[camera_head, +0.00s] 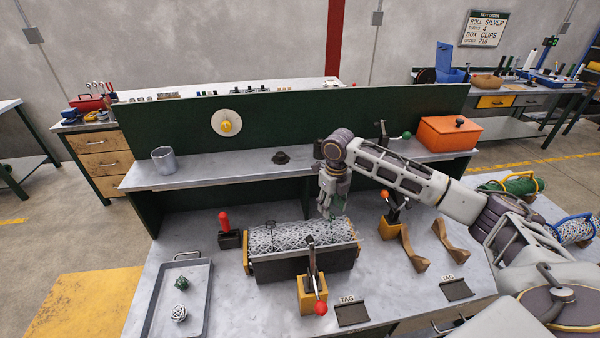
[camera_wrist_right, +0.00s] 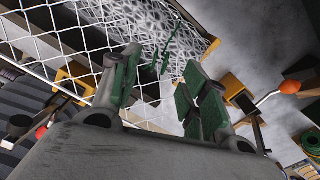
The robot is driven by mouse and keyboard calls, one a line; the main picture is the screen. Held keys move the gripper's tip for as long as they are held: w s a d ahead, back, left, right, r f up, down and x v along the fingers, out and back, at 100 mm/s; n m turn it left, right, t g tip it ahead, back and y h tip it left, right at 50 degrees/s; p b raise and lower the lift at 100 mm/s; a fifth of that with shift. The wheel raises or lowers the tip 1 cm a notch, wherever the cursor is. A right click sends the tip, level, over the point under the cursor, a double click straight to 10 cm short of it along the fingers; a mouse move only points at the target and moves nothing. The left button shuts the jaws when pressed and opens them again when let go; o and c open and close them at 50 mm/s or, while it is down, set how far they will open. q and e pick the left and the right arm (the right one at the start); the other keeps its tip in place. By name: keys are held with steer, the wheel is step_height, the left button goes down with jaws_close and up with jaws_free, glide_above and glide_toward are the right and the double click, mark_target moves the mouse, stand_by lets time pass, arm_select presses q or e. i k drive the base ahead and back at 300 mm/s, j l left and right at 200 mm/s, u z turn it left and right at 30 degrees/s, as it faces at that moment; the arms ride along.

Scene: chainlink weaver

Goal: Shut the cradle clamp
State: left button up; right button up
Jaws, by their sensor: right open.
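A dark cradle (camera_head: 305,266) with yellow end pieces holds a roll of silver chain-link mesh (camera_head: 285,237). A toggle clamp (camera_head: 312,292) on a yellow block stands at its front, its red-knobbed lever leaning toward the front edge. A second clamp (camera_head: 391,222) on a yellow block, with an orange knob, stands right of the cradle; its lever is raised. I cannot tell which one is the cradle clamp. My right gripper (camera_head: 333,212) is open over the right end of the roll. Its green-padded fingers (camera_wrist_right: 163,95) are apart near the mesh (camera_wrist_right: 60,35) in the wrist view. My left gripper is out of view.
A tray (camera_head: 207,300) with small wire balls lies left. A red-handled tool (camera_head: 226,232) stands on a dark block. Two tan curved brackets (camera_head: 450,246) lie right. A shelf behind carries a grey cup (camera_head: 163,160) and an orange box (camera_head: 450,133).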

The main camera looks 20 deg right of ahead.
mark_target(321, 306)
steer(key=k, duration=1.5)
